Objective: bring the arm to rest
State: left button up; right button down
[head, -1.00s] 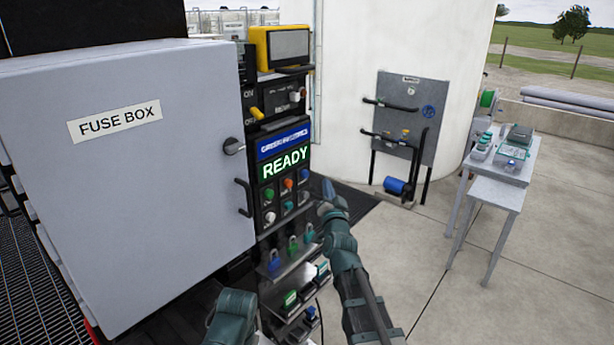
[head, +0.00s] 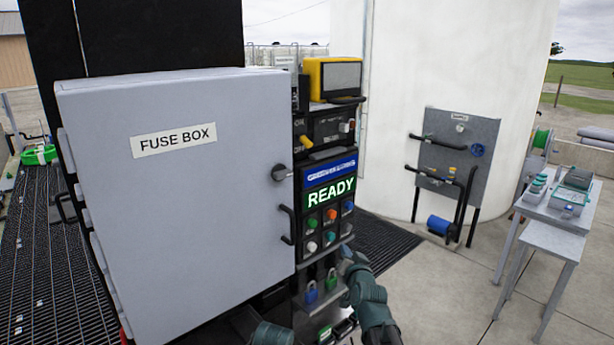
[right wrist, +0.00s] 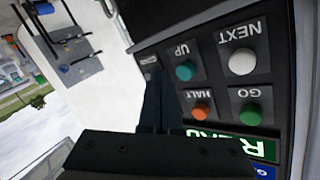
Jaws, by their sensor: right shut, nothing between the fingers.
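My right arm (head: 368,300) is at the bottom of the head view, in front of the control panel's lower right edge. My right gripper (right wrist: 157,90) is shut and empty in the right wrist view, its dark fingers in front of the button panel. In that view the labels are upside down: NEXT with a white button (right wrist: 242,62), UP with a teal one (right wrist: 186,71), HALT with an orange one (right wrist: 201,110), GO with a green one (right wrist: 250,114). I cannot tell whether the fingers touch the panel. My left gripper is out of view.
The grey fuse box (head: 185,200) is closed, left of the panel. The lit display (head: 331,193) reads READY. Padlocks (head: 311,293) hang below the buttons. A pipe board (head: 456,160) stands at the white tank. A table (head: 545,215) is at right, with open concrete before it.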

jog(key=s+a+f+n+g+y+b, duration=0.1)
jog(key=s+a+f+n+g+b, duration=0.15)
jog(key=s+a+f+g, duration=0.55)
jog(key=s+a+f+n+g+b, duration=0.1)
jog(key=s+a+f+n+b, duration=0.15)
jog(key=s+f, duration=0.6)
pick_arm(q)
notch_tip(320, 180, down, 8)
jog(key=b, duration=0.2)
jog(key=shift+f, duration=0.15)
pick_arm(e)
jog(key=s+f+n+g+h, duration=0.1)
jog(key=s+f+n+g, duration=0.1)
jog(key=s+f, duration=0.3)
jog(key=s+d+f+n+g+h, duration=0.1)
jog(key=s+f+g, duration=0.4)
jog(key=s, duration=0.6)
jog(key=shift+n+g+h, duration=0.3)
jog(key=shift+n+h, duration=0.2)
jog(key=shift+h, duration=0.1)
